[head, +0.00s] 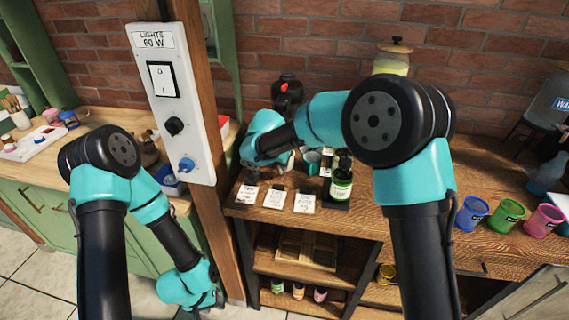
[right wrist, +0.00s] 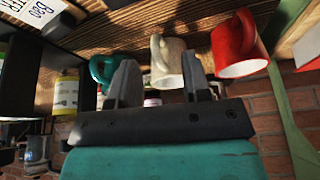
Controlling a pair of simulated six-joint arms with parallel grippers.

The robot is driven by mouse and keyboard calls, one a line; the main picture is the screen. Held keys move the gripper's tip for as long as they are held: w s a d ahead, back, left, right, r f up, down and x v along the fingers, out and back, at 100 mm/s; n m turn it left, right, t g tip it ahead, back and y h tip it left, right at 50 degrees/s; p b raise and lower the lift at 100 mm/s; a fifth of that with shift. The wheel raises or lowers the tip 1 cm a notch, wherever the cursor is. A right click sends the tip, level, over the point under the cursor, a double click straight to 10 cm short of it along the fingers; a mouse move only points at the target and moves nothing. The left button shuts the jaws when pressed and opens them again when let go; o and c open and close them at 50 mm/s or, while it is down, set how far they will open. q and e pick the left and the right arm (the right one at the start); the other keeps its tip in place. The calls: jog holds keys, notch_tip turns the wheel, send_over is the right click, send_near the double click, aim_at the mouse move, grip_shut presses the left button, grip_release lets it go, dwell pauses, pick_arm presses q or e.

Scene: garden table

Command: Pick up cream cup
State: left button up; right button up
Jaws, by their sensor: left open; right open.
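The cream cup (right wrist: 168,66) shows in the right wrist view between a teal cup (right wrist: 103,68) and a red cup (right wrist: 236,46). My right gripper (right wrist: 159,60) is open, its two fingers pointing toward the cream cup, which appears in the gap between them. I cannot tell whether they touch it. In the head view my right wrist hides the cream cup and most of that gripper; the teal cup (head: 313,161) shows beside it. My left gripper (head: 205,301) hangs low at the bottom of the head view, open, away from the cups.
A green-labelled bottle (head: 341,184) stands right of the cups. Label cards (head: 275,198) lie along the counter's front edge. A wooden post with a switch panel (head: 172,100) stands between my arms. Blue, green and pink buckets (head: 508,213) sit at the right.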

dwell(0.3)
jog(key=shift+x, duration=2.6)
jog(key=shift+s+d, duration=0.1)
jog(key=shift+d, duration=0.05)
jog(key=shift+c, duration=0.2)
grip_shut()
